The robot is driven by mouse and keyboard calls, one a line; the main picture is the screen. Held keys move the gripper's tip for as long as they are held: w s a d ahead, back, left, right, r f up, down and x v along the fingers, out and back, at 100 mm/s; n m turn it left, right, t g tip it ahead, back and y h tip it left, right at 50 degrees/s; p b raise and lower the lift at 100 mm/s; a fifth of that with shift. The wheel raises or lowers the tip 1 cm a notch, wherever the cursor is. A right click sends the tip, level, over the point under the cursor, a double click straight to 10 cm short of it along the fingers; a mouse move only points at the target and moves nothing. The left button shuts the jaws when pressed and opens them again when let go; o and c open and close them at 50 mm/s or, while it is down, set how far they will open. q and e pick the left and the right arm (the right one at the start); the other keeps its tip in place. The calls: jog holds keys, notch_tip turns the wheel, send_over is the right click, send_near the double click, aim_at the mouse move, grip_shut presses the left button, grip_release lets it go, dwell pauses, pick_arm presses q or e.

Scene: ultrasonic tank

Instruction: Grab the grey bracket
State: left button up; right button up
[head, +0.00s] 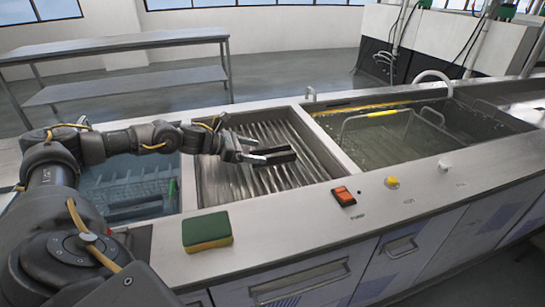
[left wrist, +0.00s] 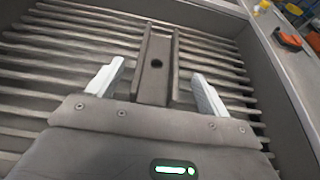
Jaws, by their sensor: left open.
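In the head view the bracket (head: 281,157) looks dark and sits at the fingertips of my left gripper (head: 258,150), over the ribbed drain section. My left gripper is open. I cannot tell the bracket's exact height above the ribs. My right gripper is not in view.
The ribbed basin (head: 222,185) lies between a water tank with a rack at left and a larger tank (head: 430,135) with a wire basket (head: 383,114) at right. A sponge (head: 207,231) and a red switch (head: 343,196) are on the front ledge.

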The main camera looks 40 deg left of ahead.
aim_at(267, 153)
pick_arm(q)
jog(key=x, duration=0.5)
jog(key=shift+a+f+p, duration=0.1)
jog(key=shift+f+p, duration=0.05)
jog(key=shift+p, duration=0.25)
jog(key=c, duration=1.3)
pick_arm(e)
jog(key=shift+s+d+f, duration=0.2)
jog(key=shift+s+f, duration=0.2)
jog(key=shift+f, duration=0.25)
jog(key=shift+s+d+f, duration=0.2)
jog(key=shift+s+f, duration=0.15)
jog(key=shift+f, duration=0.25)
